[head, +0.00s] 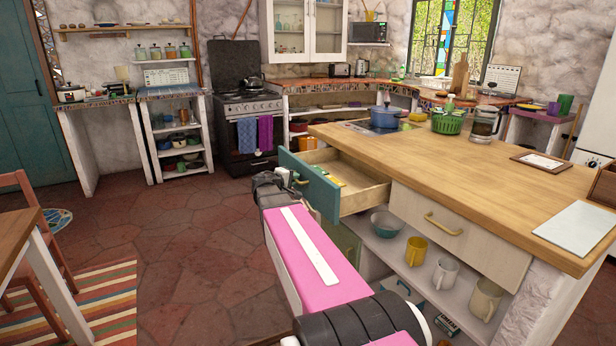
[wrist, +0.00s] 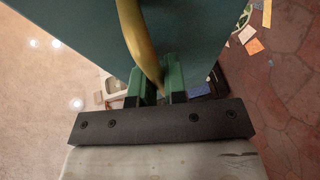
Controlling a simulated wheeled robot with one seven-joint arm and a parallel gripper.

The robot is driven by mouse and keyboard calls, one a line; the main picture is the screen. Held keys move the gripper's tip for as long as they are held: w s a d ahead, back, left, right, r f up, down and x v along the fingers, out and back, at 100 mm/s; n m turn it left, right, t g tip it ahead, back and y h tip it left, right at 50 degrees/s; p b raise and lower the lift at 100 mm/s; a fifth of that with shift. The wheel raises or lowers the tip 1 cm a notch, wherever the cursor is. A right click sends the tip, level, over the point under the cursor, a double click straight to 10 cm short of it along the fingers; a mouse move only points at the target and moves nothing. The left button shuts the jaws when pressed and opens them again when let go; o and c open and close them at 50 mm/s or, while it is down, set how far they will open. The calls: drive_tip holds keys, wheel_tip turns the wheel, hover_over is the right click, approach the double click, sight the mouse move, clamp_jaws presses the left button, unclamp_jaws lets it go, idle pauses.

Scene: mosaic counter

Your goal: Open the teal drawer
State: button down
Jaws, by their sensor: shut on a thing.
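The teal drawer (head: 310,185) in the wooden-topped island is pulled well out, and its inside shows with a few small yellow and green items (head: 331,177) in it. In the wrist view the teal drawer front (wrist: 85,35) fills the upper middle, with a curved brass handle (wrist: 137,40) on it. My gripper (head: 285,180) is at the drawer front in the head view. In the wrist view its green fingers (wrist: 159,82) are shut on the lower end of the brass handle, one on each side. My gripper hides most of the handle in the head view.
A white drawer (head: 455,228) with a brass handle is shut beside it. Below is an open shelf with a bowl (head: 386,223) and several mugs. A wooden table (head: 20,235) and chair stand at the left. The tiled floor (head: 190,235) between is clear.

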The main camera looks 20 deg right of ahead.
drive_tip(key=shift+s+a, duration=0.2)
drive_tip(key=shift+a, duration=1.7)
drive_tip(key=c, duration=1.5)
unclamp_jaws()
drive_tip(key=shift+o, duration=0.2)
drive_tip(key=v, duration=1)
drive_tip(key=shift+s+a, duration=0.2)
drive_tip(key=shift+a, duration=0.15)
